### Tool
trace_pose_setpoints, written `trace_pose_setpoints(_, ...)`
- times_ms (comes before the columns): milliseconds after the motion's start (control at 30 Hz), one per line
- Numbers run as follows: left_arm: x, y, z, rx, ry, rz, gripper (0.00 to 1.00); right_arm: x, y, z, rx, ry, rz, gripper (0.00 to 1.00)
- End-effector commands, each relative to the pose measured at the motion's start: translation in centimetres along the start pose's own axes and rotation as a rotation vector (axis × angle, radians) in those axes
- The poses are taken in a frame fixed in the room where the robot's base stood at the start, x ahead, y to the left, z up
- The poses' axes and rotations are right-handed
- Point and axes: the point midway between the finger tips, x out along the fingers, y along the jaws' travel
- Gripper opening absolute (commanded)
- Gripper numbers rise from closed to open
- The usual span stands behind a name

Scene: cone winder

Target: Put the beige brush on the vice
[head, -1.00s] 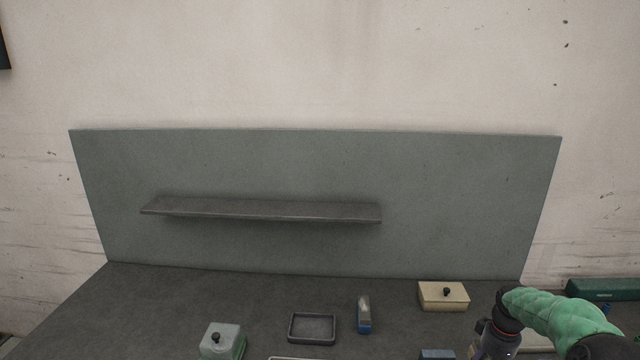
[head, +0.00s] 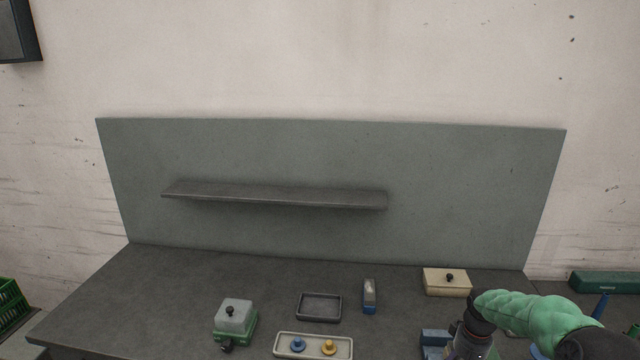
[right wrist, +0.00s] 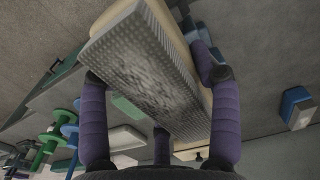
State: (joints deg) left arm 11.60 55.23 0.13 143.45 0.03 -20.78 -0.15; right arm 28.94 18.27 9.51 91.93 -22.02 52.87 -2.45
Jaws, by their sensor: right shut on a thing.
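The beige brush (right wrist: 181,34) shows large in the right wrist view, with its grey bristle face (right wrist: 145,70) turned towards the camera. My right gripper (right wrist: 150,65) is shut on it, with purple fingers on both sides. In the head view my right gripper's wrist (head: 466,343) is at the bottom right and its fingertips are hidden or out of frame. A blue thing that looks like the vice (head: 434,338) stands just left of that wrist, partly cut off and covered. The brush is apart from it as far as I can tell. My left gripper is not in view.
A beige lidded box (head: 447,283) stands behind the wrist. Left of it are a blue block with a pale top (head: 369,297), a dark tray (head: 319,307), a pale tray with knobs (head: 313,346) and a green-based box (head: 235,322). The left bench is clear.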

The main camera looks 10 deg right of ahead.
Motion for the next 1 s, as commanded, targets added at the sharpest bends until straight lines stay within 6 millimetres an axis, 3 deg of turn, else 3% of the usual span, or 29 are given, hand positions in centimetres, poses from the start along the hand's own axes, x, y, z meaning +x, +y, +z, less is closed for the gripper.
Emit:
trace_pose_setpoints(267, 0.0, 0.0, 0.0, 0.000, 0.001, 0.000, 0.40, 2.3, -10.8, 0.6, -0.091, -0.004, -0.001, 0.26)
trace_pose_setpoints(400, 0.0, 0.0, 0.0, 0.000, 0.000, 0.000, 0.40, 3.6, -17.3, 2.3, -0.146, -0.003, 0.001, 0.26)
trace_pose_setpoints(533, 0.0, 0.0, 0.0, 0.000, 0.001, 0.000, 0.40, 4.5, -22.1, 4.2, -0.190, 0.003, 0.002, 0.26)
trace_pose_setpoints(833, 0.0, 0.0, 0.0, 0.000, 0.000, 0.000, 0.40, 5.8, -28.2, 8.0, -0.255, 0.008, 0.004, 0.26)
trace_pose_setpoints(1000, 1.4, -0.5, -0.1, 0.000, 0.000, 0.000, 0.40, 7.3, -27.9, 7.8, -0.247, 0.008, 0.004, 0.26)
